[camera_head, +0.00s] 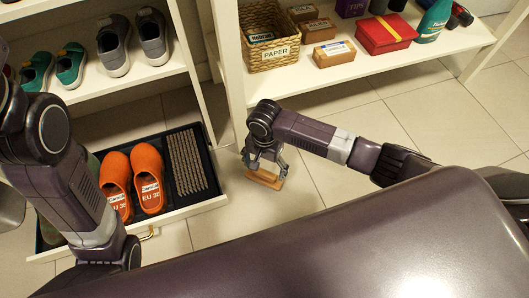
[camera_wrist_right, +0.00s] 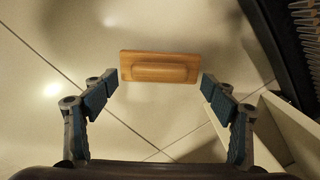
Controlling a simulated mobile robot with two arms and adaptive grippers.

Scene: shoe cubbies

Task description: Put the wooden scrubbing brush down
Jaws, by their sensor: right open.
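The wooden scrubbing brush (camera_head: 265,179) is a small tan block just below my right gripper (camera_head: 266,163) in the head view, right of the open drawer. In the right wrist view the brush (camera_wrist_right: 160,67) lies crosswise with its raised grip facing the camera. My right gripper (camera_wrist_right: 159,84) is open, with its two blue-padded fingers apart near the brush's two ends. Small gaps show between the fingers and the brush. The brush's bristles are hidden, and I cannot tell whether it touches the floor. My left arm shows at the left, but its gripper is out of sight.
The open drawer (camera_head: 190,211) holds orange slippers (camera_head: 149,178) and a ridged brown item (camera_head: 187,162). Shoes stand on the shelf (camera_head: 140,74) above. The right shelf (camera_head: 350,76) holds a basket (camera_head: 268,38), small boxes and a red box (camera_head: 386,33). Tiled floor is clear right of the drawer.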

